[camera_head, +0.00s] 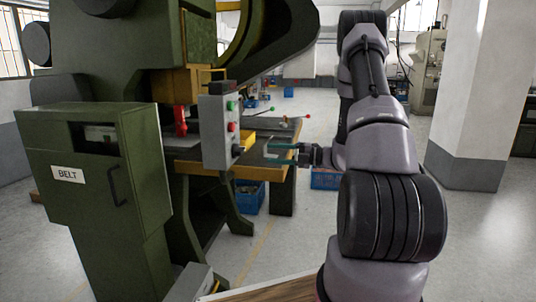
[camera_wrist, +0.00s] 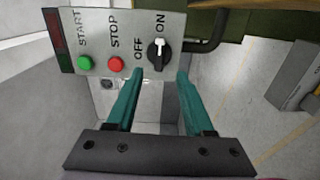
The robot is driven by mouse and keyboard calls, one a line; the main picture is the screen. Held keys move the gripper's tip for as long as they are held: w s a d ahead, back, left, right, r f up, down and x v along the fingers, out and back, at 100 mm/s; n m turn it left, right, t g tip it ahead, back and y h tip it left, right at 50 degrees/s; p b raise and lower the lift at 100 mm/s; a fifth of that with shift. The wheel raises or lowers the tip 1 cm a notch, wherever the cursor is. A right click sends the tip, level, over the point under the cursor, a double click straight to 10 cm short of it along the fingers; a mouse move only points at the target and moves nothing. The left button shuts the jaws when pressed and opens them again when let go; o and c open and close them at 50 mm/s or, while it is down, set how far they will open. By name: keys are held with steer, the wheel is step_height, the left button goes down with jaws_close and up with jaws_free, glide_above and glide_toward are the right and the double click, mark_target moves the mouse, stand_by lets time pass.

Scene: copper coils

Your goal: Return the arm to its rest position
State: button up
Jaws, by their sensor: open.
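My arm (camera_head: 380,150) reaches forward on the right side of the head view, bent, with its end turned left toward the machine. My gripper (camera_head: 283,154) has two teal fingers, apart and empty, a little to the right of the grey control box (camera_head: 220,130). In the wrist view the fingers of my gripper (camera_wrist: 158,82) point toward the lower edge of the control box (camera_wrist: 120,22). The box carries a green START button (camera_wrist: 85,63), a red STOP button (camera_wrist: 116,64) and a black OFF/ON knob (camera_wrist: 158,52). I cannot tell whether the fingertips touch the box.
A large green press (camera_head: 110,180) marked BELT fills the left. Blue crates (camera_head: 325,179) sit on the floor. A white pillar (camera_head: 475,90) stands at right, with open floor around it.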

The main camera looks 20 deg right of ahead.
steer(key=shift+r, duration=0.1)
stand_by(0.3)
steer(key=s+a+r+n+g+h, duration=0.2)
steer(key=s+a+r+n+g, duration=0.25)
steer(key=s+r+n, duration=0.35)
steer(key=s+a+r+n+g+h, duration=0.2)
steer(key=s+a+r+n+g, duration=0.3)
steer(key=n, duration=0.5)
steer(key=s+d+r+n+t+h, duration=0.2)
steer(key=s+r+n+t+h, duration=0.2)
steer(key=s+n, duration=0.3)
steer(key=s+d+r+n+t+h, duration=0.2)
steer(key=s+r+n+h, duration=0.3)
steer(key=n, duration=0.8)
steer(key=shift+s+t+h, duration=0.3)
steer(key=shift+s+t, duration=0.55)
steer(key=shift+s, duration=0.3)
